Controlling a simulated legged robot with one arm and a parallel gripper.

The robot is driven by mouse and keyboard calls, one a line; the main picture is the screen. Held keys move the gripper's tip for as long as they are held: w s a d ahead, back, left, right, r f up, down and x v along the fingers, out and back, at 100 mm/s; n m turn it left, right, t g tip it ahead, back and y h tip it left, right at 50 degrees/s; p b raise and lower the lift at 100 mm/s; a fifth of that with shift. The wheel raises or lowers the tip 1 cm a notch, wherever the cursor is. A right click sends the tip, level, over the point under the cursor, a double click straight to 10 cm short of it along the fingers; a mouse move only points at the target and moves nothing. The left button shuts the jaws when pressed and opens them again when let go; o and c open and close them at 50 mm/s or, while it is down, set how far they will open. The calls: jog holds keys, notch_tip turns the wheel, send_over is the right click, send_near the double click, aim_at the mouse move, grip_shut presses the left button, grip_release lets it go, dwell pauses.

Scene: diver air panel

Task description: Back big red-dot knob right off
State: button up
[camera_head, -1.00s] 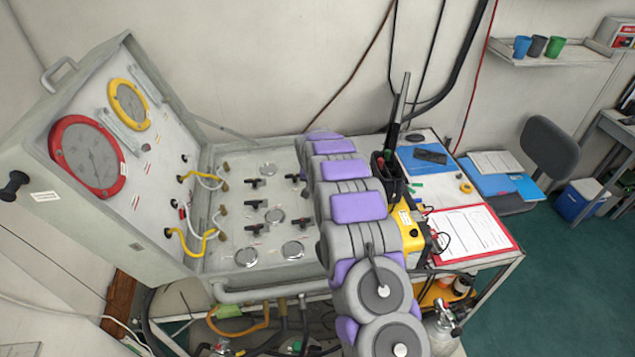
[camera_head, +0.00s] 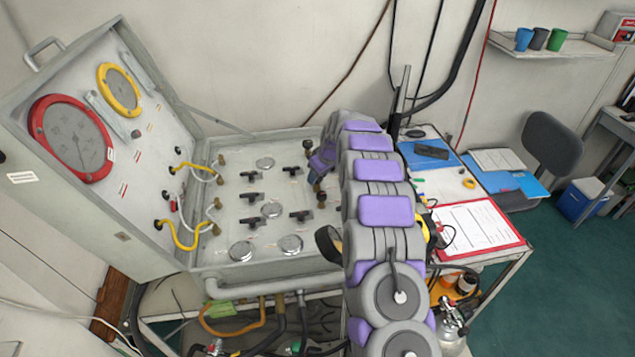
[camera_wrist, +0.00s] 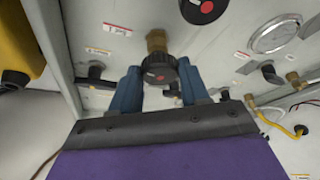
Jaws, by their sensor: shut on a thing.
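A black round knob with a red dot (camera_wrist: 158,77) on a brass stem sits between the blue fingers of my gripper (camera_wrist: 157,88) in the wrist view. The fingers are shut on its two sides. I cannot tell the gripped knob's turn.
Several black lever valves (camera_head: 250,196) and round gauges (camera_head: 241,250) cover the panel left of my gripper. The open lid with a red gauge (camera_head: 76,139) rises at the left. A yellow object (camera_wrist: 20,40) stands close to the left in the wrist view. Papers (camera_head: 470,228) lie at the right.

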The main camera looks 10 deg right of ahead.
jog(key=shift+f+n+g+y+b, duration=0.15)
jog(key=shift+n+g+y+b, duration=0.15)
jog(key=shift+n+b, duration=0.75)
jog(key=shift+d, duration=0.1)
jog(key=o, duration=1.1)
jog(key=shift+c, duration=0.2)
jog(key=shift+r, duration=0.2)
jog(key=p+v, duration=0.1)
jog(key=v, duration=1.6)
jog(key=shift+d, duration=0.1)
